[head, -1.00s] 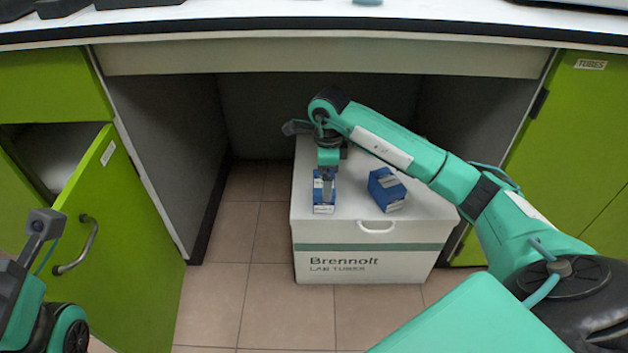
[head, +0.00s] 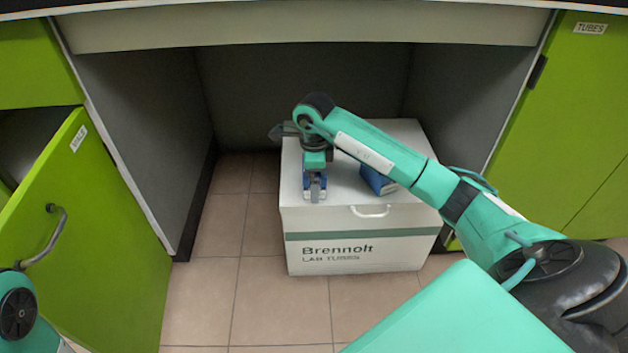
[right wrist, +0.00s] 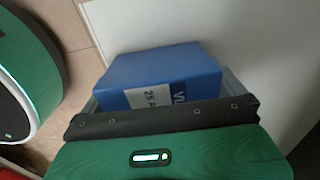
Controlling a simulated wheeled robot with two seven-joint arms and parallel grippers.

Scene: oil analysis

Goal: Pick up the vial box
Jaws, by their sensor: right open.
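A blue vial box (head: 322,183) with a white label sits on the left part of the white Brennolt carton's top. My right gripper (head: 315,190) is over it, pointing down, and covers most of it in the head view. In the right wrist view the blue box (right wrist: 160,75) shows its label, partly cut off by the gripper body. Grey finger parts (right wrist: 160,96) show at both sides of the box. The right gripper is open. A second blue box (head: 377,180) stands to the right, partly behind my right arm. My left gripper is out of view.
The Brennolt carton (head: 345,259) stands on the tiled floor in the knee space under the bench (head: 300,30). An open green cabinet door (head: 95,245) is at the left, a closed TUBES cabinet (head: 570,130) at the right. Floor left of the carton is clear.

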